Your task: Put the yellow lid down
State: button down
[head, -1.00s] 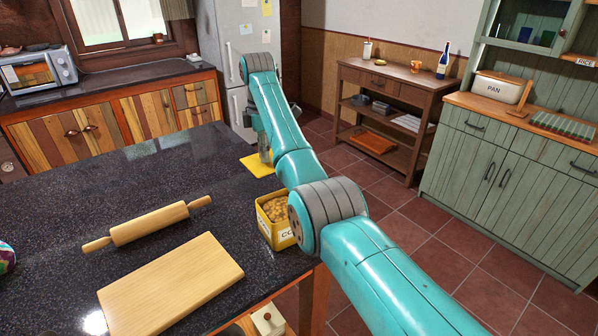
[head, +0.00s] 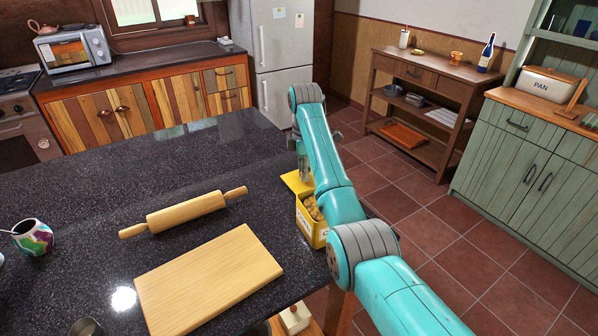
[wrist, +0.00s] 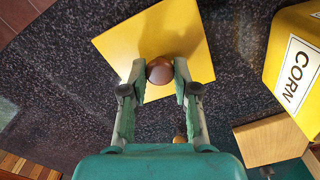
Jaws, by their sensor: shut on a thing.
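The yellow lid (wrist: 150,38) is a flat square with a round brown knob (wrist: 160,71). My gripper (wrist: 160,78) is shut on the knob, one finger on each side, in the wrist view. In the head view the lid (head: 294,182) shows at the right edge of the dark counter, just beyond the yellow corn tin (head: 311,232), partly hidden by my arm. I cannot tell whether the lid touches the counter. The tin stands open with its contents showing, and it also appears at the right of the wrist view (wrist: 285,50).
The dark speckled counter (head: 90,215) holds a rolling pin (head: 185,213), a wooden board (head: 208,280) and a colourful mug (head: 33,238) at the left. Bare counter lies left of the lid. The counter's right edge drops to the tiled floor (head: 440,225).

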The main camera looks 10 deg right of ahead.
jog(key=shift+d+f, duration=0.1)
jog(key=shift+f, duration=0.1)
jog(key=c, duration=0.9)
grip_release()
jog(key=shift+f, duration=0.1)
